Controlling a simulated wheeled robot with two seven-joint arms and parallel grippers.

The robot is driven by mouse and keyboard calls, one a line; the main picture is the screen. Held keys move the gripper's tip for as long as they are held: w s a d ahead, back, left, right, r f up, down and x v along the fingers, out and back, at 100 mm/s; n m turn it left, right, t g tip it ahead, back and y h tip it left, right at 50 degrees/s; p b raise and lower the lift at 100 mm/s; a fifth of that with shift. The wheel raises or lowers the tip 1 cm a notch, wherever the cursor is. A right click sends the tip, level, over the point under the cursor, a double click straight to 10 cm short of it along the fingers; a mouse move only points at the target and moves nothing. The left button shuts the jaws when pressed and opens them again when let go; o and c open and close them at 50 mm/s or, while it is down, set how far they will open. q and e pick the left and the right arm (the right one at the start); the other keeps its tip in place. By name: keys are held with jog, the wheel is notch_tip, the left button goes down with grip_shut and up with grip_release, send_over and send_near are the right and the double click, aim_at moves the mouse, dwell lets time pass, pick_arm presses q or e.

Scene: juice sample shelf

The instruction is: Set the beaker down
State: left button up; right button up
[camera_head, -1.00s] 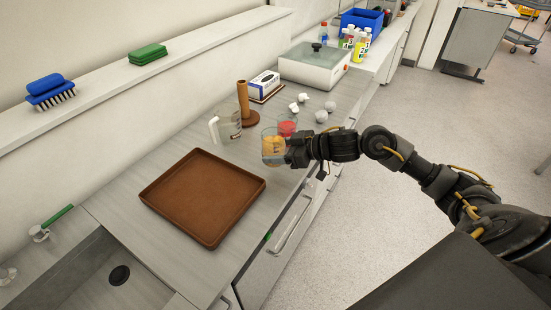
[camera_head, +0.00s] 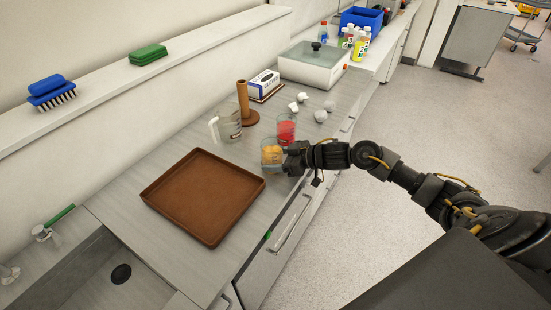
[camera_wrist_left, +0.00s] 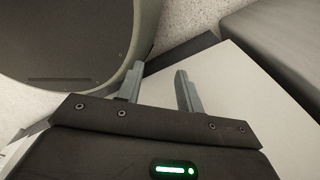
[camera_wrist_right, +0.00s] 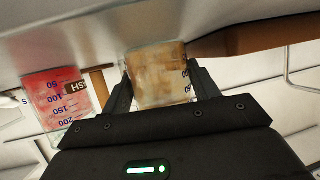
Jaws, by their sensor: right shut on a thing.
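My right gripper (camera_head: 286,162) is shut on a clear beaker of orange-yellow contents (camera_head: 271,153). The beaker is close to the front edge of the counter, near the right corner of the brown tray (camera_head: 202,192). I cannot tell whether its base touches the counter. In the right wrist view the beaker (camera_wrist_right: 159,77) sits between the two fingers. A second beaker, with red contents (camera_head: 286,129), stands just behind it and also shows in the right wrist view (camera_wrist_right: 60,98). My left gripper (camera_wrist_left: 166,82) shows only in its own wrist view, fingers apart and empty.
A clear pitcher (camera_head: 230,123) and a brown upright holder (camera_head: 243,103) stand behind the beakers. Crumpled white pieces (camera_head: 320,115), a tissue box (camera_head: 265,83) and a lidded white box (camera_head: 313,68) are farther back. A sink (camera_head: 95,283) is at lower left. The tray is empty.

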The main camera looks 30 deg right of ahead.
jog(key=shift+f, duration=0.15)
jog(key=o, duration=1)
jog(key=shift+o, duration=0.2)
jog(key=shift+d+r, duration=0.15)
jog(key=shift+r, duration=0.1)
jog(key=b+v, duration=0.1)
jog(key=v, duration=1.1)
jog(key=shift+b, duration=0.4)
